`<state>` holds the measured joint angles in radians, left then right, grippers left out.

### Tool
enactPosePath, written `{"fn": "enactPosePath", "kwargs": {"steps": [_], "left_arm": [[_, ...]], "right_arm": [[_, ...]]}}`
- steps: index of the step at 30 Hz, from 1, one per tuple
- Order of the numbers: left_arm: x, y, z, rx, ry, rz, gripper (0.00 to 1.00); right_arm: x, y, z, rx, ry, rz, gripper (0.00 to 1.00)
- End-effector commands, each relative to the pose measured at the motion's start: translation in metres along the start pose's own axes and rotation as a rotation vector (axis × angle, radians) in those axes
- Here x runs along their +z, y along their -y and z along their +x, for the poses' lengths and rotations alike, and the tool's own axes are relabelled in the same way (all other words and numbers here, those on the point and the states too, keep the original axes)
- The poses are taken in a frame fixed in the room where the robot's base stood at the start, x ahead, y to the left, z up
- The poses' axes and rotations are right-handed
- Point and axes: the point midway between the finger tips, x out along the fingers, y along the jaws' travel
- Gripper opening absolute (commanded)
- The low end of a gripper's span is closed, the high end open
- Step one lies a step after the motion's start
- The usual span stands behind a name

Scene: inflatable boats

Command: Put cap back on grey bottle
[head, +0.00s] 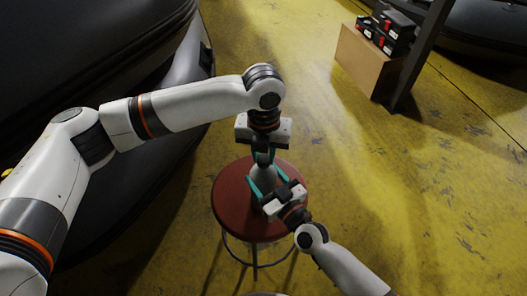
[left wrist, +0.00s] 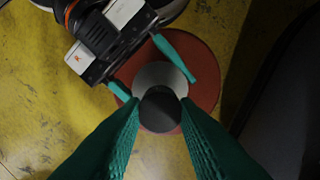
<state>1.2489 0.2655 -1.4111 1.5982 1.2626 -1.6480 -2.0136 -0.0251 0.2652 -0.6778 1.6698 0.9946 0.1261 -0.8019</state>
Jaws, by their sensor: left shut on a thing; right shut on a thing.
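The grey bottle (head: 263,178) stands upright on a round red stool (head: 228,215). My right gripper (head: 266,181) comes in from the lower right and is shut around the bottle's body, one teal finger on each side. My left gripper (head: 263,156) points straight down over the bottle's top. In the left wrist view, a dark round cap (left wrist: 160,108) sits between its two teal fingers, which are shut on it. The cap is lined up over the pale bottle (left wrist: 160,73) below it. I cannot tell whether the cap touches the bottle's neck, which is hidden.
A large dark inflatable boat (head: 90,45) fills the left side, close to the stool. A cardboard box (head: 362,60) with black and red cases (head: 388,28) stands by a dark post (head: 424,55) at the upper right. The yellow floor right of the stool is clear.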

Motion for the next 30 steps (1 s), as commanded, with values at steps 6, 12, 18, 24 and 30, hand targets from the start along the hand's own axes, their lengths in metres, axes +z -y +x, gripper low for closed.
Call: {"fn": "enactPosePath", "kwargs": {"steps": [6,12,18,24,30], "left_arm": [[-0.0005,0.0,-0.0004,-0.001,-0.001,0.46,0.06],[-0.0004,-0.0001,-0.0002,-0.002,-0.001,0.807,0.06],[-0.0004,-0.0002,-0.0001,-0.002,-0.001,0.937,0.06],[-0.0004,-0.0002,-0.0001,-0.002,-0.001,0.939,0.06],[-0.0004,-0.0002,0.0,-0.002,-0.001,0.938,0.48]], "right_arm": [[-0.0005,0.0,-0.0002,0.0,-0.001,0.0,0.0],[-0.0006,0.0,-0.0003,0.0,-0.001,0.0,0.0],[-0.0007,-0.0001,-0.0003,0.0,-0.002,0.0,0.0],[-0.0007,-0.0001,-0.0003,0.0,-0.002,0.0,0.0],[-0.0007,-0.0002,-0.0003,0.0,-0.002,0.0,0.0]]}}
